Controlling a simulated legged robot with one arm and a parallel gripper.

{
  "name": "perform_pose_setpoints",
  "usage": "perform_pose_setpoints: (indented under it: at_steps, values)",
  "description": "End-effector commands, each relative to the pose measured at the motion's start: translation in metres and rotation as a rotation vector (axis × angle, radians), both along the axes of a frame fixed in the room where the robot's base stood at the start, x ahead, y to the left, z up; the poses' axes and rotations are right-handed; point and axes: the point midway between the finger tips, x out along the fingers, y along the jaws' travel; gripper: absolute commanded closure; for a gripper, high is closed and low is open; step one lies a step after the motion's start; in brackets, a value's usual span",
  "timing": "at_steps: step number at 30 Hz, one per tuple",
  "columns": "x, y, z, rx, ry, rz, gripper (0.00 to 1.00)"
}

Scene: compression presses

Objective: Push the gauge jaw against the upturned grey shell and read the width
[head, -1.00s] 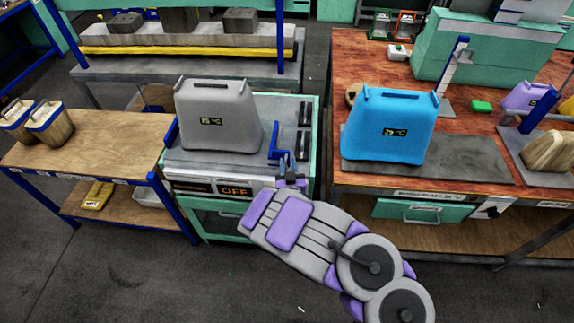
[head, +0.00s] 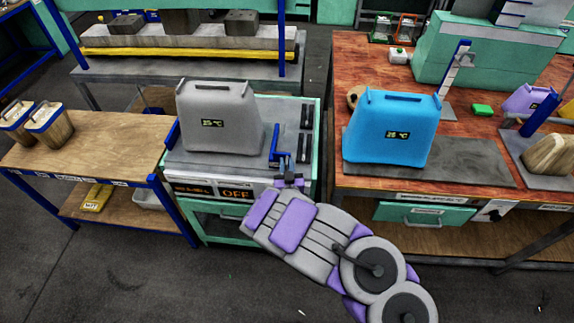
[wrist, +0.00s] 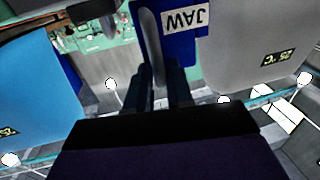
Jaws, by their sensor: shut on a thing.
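The grey shell (head: 218,110) stands upturned on the gauge bench (head: 285,105), its label reading 25 °C. It also shows at the right of the wrist view (wrist: 250,45). The blue gauge jaw (head: 275,142) is at the shell's right side. In the head view a narrow gap seems to lie between them; contact is unclear. In the wrist view the jaw (wrist: 183,45) carries a JAW label and a grey handle (wrist: 153,45). My gripper (head: 290,181) is shut on this handle; it also shows in the wrist view (wrist: 166,80). The right front display (head: 236,194) reads OFF; the left one is too blurred to read.
A blue shell (head: 390,125) stands on a grey mat (head: 475,172) on the right bench (head: 350,70). A wooden table (head: 95,145) with two containers is at left. A blue fixed stop (head: 172,132) is at the grey shell's left. Floor in front is clear.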

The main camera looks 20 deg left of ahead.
Motion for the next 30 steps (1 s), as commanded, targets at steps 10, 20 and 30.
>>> perform_pose_setpoints:
  at_steps: [10,20,30]
  values:
    - [-0.017,0.071,0.001,0.004,0.002,0.006,1.0]
    - [-0.021,0.086,-0.001,-0.001,0.001,0.008,1.0]
    - [-0.021,0.086,0.0,-0.001,0.0,0.008,0.68]
